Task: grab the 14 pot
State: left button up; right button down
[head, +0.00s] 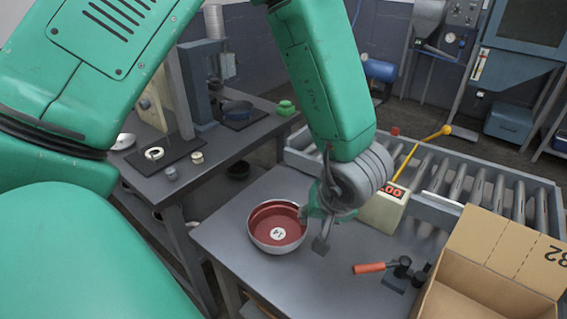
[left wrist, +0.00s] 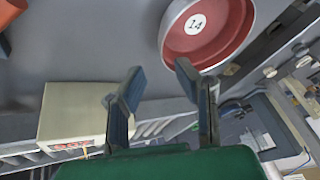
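The 14 pot (head: 277,227) is a round pan with a red inside, a pale metal outside and a white round label reading 14. It stands upright near the left side of the grey table. In the left wrist view the pot (left wrist: 207,42) is at the upper right, beyond the right finger. My left gripper (head: 312,230) is just right of the pot in the head view, and its fingers (left wrist: 160,80) are apart with nothing between them. I cannot tell whether a finger touches the rim. My right gripper is not in view.
An open cardboard box (head: 495,255) fills the lower right. A clamp with an orange handle (head: 370,267) lies on the table (head: 290,290). A beige scale box with a red display (head: 384,211) stands behind the gripper, before a roller conveyor (head: 490,190). A second bench (head: 225,150) is at left.

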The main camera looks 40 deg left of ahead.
aim_at(305, 228)
pick_arm(q)
jog(key=x, duration=0.5)
jog(key=shift+w+a+r, duration=0.25)
jog(key=shift+w+a, duration=0.05)
jog(key=shift+a, duration=0.05)
jog(key=shift+a+f, duration=0.15)
jog(key=shift+a, duration=0.1)
jog(key=x, duration=0.1)
jog(key=b+x, duration=0.1)
jog(key=x, duration=0.2)
jog(key=shift+d, duration=0.3)
jog(key=shift+w+f, duration=0.15)
jog(key=shift+f, duration=0.15)
jog(key=shift+a, duration=0.15)
grip_shut()
jog(key=shift+a, duration=0.15)
